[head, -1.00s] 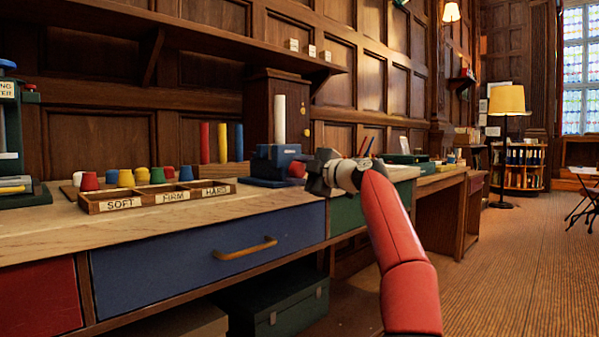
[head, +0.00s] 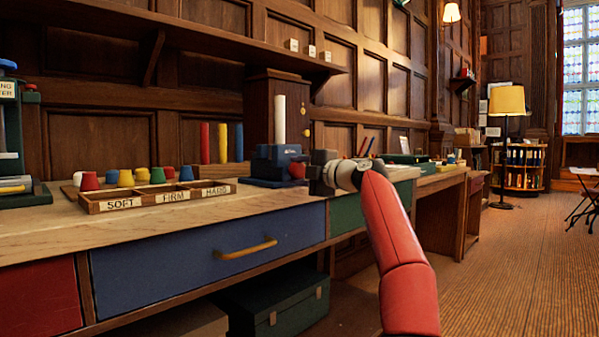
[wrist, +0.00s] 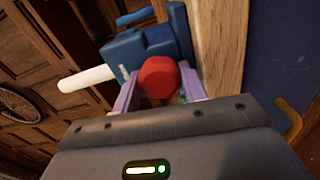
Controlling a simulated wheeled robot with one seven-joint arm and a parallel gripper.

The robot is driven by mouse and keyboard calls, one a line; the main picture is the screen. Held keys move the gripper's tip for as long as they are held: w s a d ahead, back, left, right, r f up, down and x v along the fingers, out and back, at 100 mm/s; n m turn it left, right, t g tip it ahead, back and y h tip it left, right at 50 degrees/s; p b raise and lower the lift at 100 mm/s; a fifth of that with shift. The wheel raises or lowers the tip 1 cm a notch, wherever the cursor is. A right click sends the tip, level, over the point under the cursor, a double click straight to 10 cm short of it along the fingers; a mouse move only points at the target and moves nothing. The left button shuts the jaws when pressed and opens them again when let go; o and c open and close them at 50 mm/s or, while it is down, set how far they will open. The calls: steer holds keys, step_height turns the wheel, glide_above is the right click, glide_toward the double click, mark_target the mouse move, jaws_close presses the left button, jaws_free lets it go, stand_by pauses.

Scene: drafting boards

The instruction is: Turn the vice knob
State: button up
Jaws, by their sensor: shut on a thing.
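The vice (head: 272,166) is a blue block-shaped tool on the wooden bench, with a white rod standing up from it. Its red knob (head: 297,170) faces my gripper (head: 306,176). In the wrist view the red, faceted knob (wrist: 158,76) sits between the two pale purple fingers of my gripper (wrist: 158,86), which is shut on it. The blue vice body (wrist: 145,48) shows just beyond the knob. The knob's lower part is hidden behind the gripper body.
A wooden tray (head: 157,197) labelled SOFT, FIRM and HARD stands left of the vice, with several coloured caps behind it. Below are a blue drawer (head: 190,255) with a brass handle and a green box (head: 275,305). The floor at right is mostly clear.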

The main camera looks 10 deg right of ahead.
mark_target(301, 171)
steer(key=shift+w+f, duration=0.1)
steer(key=o, duration=1)
steer(key=b+v, duration=0.1)
steer(key=v, duration=0.3)
steer(key=shift+d+r, duration=0.2)
steer(key=shift+s+d+f, duration=0.1)
steer(key=shift+s+d, duration=0.1)
steer(key=shift+s, duration=0.35)
steer(key=shift+b+v, duration=0.4)
steer(key=shift+v, duration=0.85)
